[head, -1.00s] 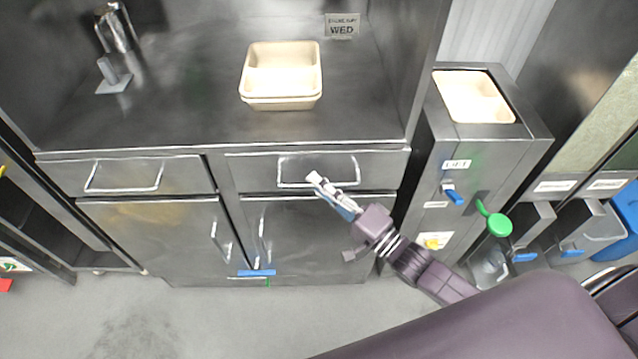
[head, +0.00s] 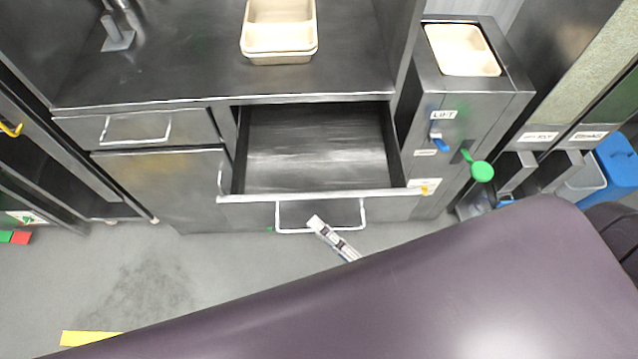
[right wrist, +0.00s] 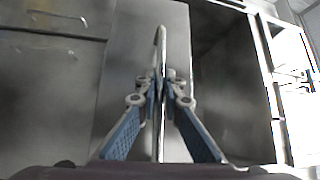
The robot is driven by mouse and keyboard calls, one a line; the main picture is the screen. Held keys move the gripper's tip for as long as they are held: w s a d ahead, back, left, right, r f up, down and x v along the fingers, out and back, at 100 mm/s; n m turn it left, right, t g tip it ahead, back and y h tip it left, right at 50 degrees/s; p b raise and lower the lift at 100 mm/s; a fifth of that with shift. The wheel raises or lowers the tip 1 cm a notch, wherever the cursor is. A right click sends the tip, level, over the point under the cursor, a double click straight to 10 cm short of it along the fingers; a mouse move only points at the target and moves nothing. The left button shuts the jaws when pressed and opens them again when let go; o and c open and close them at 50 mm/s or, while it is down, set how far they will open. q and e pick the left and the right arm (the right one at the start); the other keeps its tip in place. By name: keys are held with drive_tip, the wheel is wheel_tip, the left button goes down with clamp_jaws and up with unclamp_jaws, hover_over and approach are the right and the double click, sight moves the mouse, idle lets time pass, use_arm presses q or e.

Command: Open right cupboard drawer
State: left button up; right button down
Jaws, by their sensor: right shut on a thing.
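The right cupboard drawer (head: 315,150) is pulled far out of the steel cupboard in the head view, and its inside looks empty. Its front carries a wire handle (head: 292,216). My right gripper (head: 318,224) is at the middle of this handle. In the right wrist view the fingers of my right gripper (right wrist: 161,82) are closed on the handle bar (right wrist: 161,45). Much of the right gripper is hidden behind my arm in the head view. My left gripper is not in view.
The left drawer (head: 180,127) is shut. Stacked beige trays (head: 279,45) stand on the counter (head: 200,80). A lift unit (head: 465,105) with a green-ended lever (head: 481,171) stands close to the open drawer's right side.

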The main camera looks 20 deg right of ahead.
drive_tip(key=s+a, duration=0.2)
drive_tip(key=s, duration=0.5)
drive_tip(key=shift+s, duration=0.35)
drive_tip(key=shift+a, duration=0.1)
drive_tip(key=c, duration=2)
unclamp_jaws()
drive_tip(key=shift+c, duration=0.2)
drive_tip(key=v, duration=1.2)
